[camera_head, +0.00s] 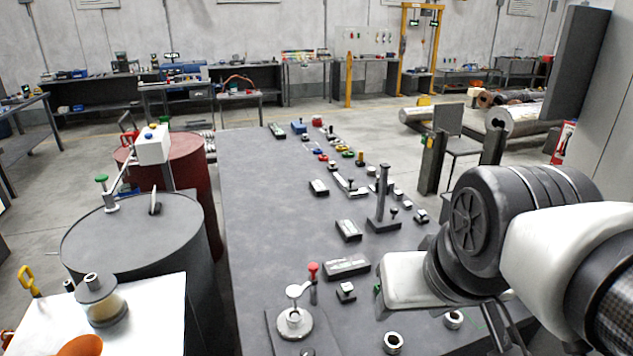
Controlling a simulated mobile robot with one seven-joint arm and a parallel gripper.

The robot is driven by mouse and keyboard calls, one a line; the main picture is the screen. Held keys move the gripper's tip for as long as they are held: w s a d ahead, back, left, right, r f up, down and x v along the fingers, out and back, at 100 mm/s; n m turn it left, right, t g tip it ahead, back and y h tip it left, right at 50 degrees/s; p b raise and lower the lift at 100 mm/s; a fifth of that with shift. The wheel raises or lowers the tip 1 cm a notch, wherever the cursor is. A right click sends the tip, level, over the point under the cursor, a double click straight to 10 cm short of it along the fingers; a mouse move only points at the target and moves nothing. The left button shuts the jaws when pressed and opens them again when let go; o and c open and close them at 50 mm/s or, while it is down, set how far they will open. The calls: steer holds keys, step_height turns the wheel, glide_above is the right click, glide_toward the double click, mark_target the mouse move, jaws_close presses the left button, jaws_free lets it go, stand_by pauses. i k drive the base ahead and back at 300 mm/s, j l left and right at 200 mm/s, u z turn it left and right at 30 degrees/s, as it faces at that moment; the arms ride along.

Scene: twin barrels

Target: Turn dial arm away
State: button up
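A round silver dial-like base (295,323) sits on a dark plate at the near left of the grey table. A short pale arm with a disc end stands above it, and a red-knobbed post (313,272) rises just behind it. I cannot tell for certain which piece is the dial arm. My arm comes in from the right edge, and its white and dark end hangs over the near right of the table. My gripper (508,328) seems to point down there, to the right of the dial and apart from it. Its fingertips are mostly hidden or cut off.
The grey table (250,220) holds several blocks, a tall dark post (381,200) and silver rings (393,342). A dark barrel (130,240) and a red barrel (190,160) stand left. A white-topped stand (150,310) is at near left. The table's left strip is clear.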

mark_target(294, 293)
steer(key=i+l, duration=0.15)
steer(key=i+l+u, duration=0.15)
steer(key=l, duration=0.2)
steer(key=i+l+u, duration=0.15)
steer(key=l, duration=0.15)
steer(key=l+u, duration=0.2)
steer(key=l, duration=0.15)
steer(key=i+j, duration=0.1)
